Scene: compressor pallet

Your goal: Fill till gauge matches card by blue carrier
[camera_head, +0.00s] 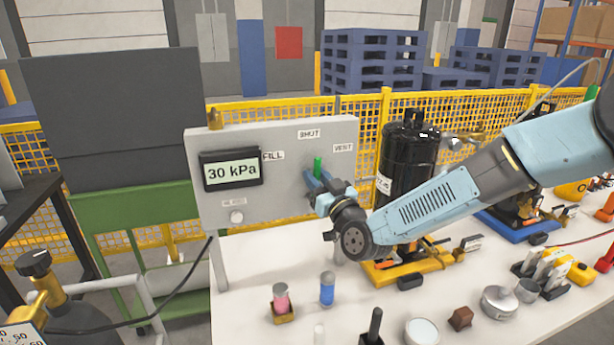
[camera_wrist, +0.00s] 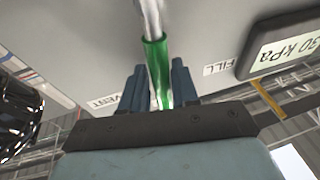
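A grey panel (camera_head: 270,200) carries a gauge (camera_head: 231,170) reading 30 kPa, which also shows in the wrist view (camera_wrist: 283,42). The panel is labelled FILL, SHUT and VENT. The green lever handle (camera_head: 317,167) stands upright below the SHUT label. My gripper (camera_head: 318,182) is at this handle. In the wrist view my gripper (camera_wrist: 160,88) has one finger on each side of the green handle (camera_wrist: 155,60), closed narrowly on it. A blue carrier (camera_head: 515,230) bears a black compressor at right, partly hidden by my arm.
A black compressor (camera_head: 408,160) on a yellow carrier (camera_head: 395,270) stands right of the panel, behind my arm. Jars, tins and small blocks lie along the white table's front (camera_head: 255,250). A gas bottle (camera_head: 50,290) with a hose stands at lower left.

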